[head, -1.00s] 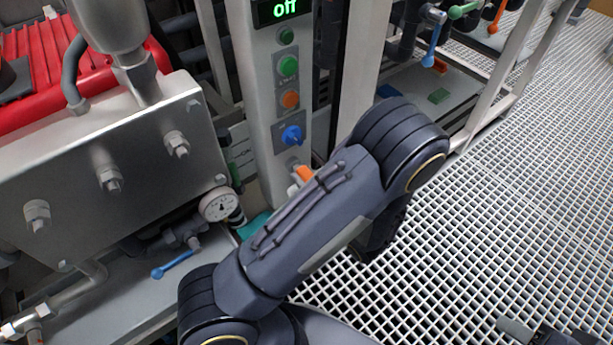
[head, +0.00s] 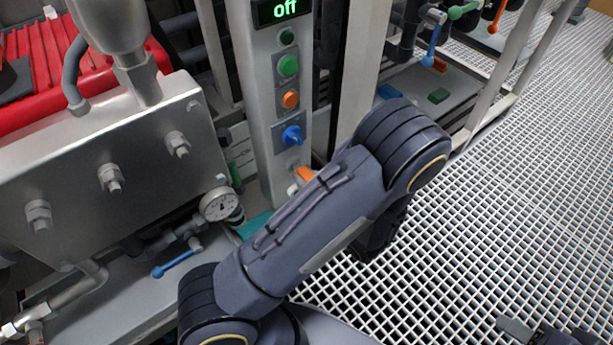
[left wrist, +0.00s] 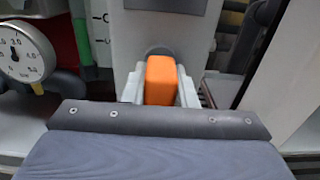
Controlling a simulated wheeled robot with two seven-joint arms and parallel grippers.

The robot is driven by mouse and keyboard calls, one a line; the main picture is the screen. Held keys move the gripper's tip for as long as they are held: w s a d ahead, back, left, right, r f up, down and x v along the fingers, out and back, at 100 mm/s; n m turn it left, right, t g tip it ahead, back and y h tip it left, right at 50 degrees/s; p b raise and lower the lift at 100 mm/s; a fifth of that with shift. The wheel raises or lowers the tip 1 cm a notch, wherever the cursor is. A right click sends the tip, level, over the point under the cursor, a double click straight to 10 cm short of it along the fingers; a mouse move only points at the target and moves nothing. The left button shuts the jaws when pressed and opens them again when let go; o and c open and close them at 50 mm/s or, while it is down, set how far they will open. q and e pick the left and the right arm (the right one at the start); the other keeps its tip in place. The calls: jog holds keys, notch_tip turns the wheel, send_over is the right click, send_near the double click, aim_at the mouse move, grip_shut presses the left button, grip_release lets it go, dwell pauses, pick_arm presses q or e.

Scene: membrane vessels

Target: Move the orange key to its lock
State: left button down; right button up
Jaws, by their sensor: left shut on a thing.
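The orange key (head: 304,174) shows low on the grey control post, partly hidden behind my left arm. In the left wrist view the orange key (left wrist: 160,80) stands upright between the pale fingers of my left gripper (left wrist: 161,92), which is shut on it. A round grey lock (left wrist: 160,51) on the post's face lies straight behind the key's top. I cannot tell whether the key touches the lock or is in it. A dark piece at the lower right of the head view may be my right gripper (head: 545,332); its jaws are not clear.
The control post (head: 262,110) carries an "off" display, green and orange buttons and a blue knob (head: 292,135). A pressure gauge (head: 219,204) and steel vessel block (head: 110,165) stand left of it. Open grating floor (head: 500,210) lies to the right.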

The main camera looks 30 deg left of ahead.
pick_arm(q)
jog(key=shift+w+a, duration=0.25)
jog(key=shift+a, duration=0.3)
jog(key=c, duration=1.1)
grip_release()
jog(key=p+v, duration=0.1)
jog(key=v, duration=0.7)
jog(key=shift+p, duration=0.35)
